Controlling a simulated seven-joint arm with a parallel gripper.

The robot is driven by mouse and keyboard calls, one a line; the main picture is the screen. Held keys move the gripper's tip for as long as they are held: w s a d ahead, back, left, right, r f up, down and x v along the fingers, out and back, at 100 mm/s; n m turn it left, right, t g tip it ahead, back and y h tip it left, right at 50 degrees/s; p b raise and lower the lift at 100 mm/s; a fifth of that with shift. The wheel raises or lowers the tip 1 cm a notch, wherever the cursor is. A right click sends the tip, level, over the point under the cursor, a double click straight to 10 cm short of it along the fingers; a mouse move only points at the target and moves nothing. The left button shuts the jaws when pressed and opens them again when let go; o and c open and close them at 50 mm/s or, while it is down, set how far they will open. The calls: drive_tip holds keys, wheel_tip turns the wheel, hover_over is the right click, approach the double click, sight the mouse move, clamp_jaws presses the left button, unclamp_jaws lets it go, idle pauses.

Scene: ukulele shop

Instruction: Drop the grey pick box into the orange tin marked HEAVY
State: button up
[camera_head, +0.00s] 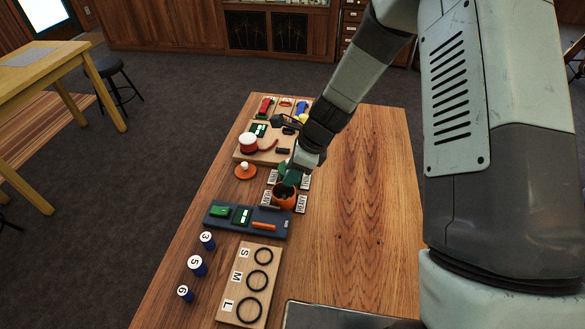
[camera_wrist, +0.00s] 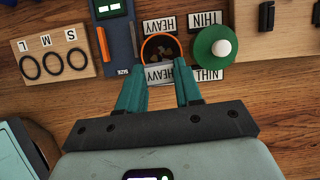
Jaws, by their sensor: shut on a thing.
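The orange tin (camera_head: 284,201) stands open on the table between cards marked HEAVY, with its dark inside showing. In the wrist view its round orange rim (camera_wrist: 144,40) lies just beyond my fingertips, and brownish pieces show inside. My gripper (camera_wrist: 160,68) points down at the tin, its two teal fingers a little apart and shut on the grey pick box. The box itself is hard to make out between the fingers in either view. In the head view my gripper (camera_head: 291,178) is right above the tin's mouth and hides part of it.
A green lid with a white knob (camera_wrist: 221,47) sits beside the tin between cards marked THIN. An orange knobbed lid (camera_head: 245,172) lies behind left. A blue tray (camera_head: 215,222), a ring board (camera_head: 235,280) and numbered blue cylinders are nearer. The table's right side is clear.

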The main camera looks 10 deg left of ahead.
drive_tip(key=o, duration=1.1)
drive_tip(key=shift+c, duration=0.2)
drive_tip(key=v, duration=1)
drive_tip(key=shift+r, duration=0.4)
drive_tip(key=shift+d, duration=0.15)
drive_tip(key=s+d+r+n+t+h, duration=0.1)
drive_tip(key=d+r+n, duration=0.1)
drive_tip(key=r, duration=0.3)
drive_tip(key=s+d+r+n, duration=0.2)
drive_tip(key=r+n, duration=0.1)
drive_tip(key=r, duration=0.1)
drive_tip(key=s+d+r+n+t+h, duration=0.1)
drive_tip(key=s+d+r+n+t, duration=0.1)
drive_tip(key=s+d+r+n, duration=0.4)
drive_tip(key=s+d+r+n+t+h, duration=0.2)
drive_tip(key=s+d+r+n, duration=0.4)
drive_tip(key=s, duration=0.7)
wheel_tip(320, 180, up, 3)
drive_tip(key=shift+d+f+n+t+h, duration=0.1)
drive_tip(key=shift+d+n+t+h, duration=0.2)
drive_tip(key=shift+n+t, duration=0.15)
